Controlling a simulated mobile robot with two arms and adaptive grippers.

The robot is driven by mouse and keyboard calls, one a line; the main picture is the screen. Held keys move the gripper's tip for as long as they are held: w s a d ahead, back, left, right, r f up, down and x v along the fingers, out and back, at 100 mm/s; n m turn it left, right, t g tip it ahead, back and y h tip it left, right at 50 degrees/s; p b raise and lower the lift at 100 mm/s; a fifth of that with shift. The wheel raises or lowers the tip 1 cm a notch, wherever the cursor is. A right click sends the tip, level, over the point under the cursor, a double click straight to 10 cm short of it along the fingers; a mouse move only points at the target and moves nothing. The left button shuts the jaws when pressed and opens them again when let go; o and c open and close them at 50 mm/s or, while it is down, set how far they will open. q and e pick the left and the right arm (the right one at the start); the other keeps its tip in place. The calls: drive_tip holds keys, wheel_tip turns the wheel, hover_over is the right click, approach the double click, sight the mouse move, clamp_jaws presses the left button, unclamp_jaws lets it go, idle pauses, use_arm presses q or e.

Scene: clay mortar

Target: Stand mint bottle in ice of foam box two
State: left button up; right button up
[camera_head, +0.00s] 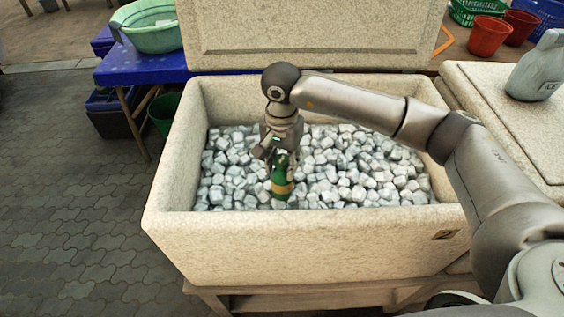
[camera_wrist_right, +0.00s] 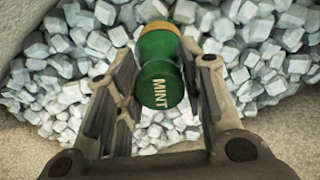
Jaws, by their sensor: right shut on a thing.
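The mint bottle (camera_head: 281,184) is green with a yellow-tan band and stands roughly upright at the ice in the open foam box (camera_head: 310,245). In the right wrist view its green cap (camera_wrist_right: 160,88) reads "MINT". My right gripper (camera_head: 278,152) points down over the box and is shut on the bottle's upper part. The fingers show on both sides of the cap in the right wrist view. The ice (camera_head: 370,170) fills the box floor around the bottle. I cannot tell how deep the bottle's base sits in it. My left gripper is not in view.
The box lid (camera_head: 310,35) stands raised behind. A closed foam box (camera_head: 515,110) at right carries a grey jug (camera_head: 538,68). A blue-covered table (camera_head: 150,68) with a green basin (camera_head: 150,28) stands at the back left. Red buckets (camera_head: 487,36) stand at the back right.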

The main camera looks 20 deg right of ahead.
drive_tip(key=shift+r, duration=0.1)
drive_tip(key=o, duration=1.1)
drive_tip(key=shift+o, duration=0.2)
drive_tip(key=o, duration=0.4)
wheel_tip(320, 180, up, 27)
drive_tip(key=p, duration=1.2)
idle(0.5)
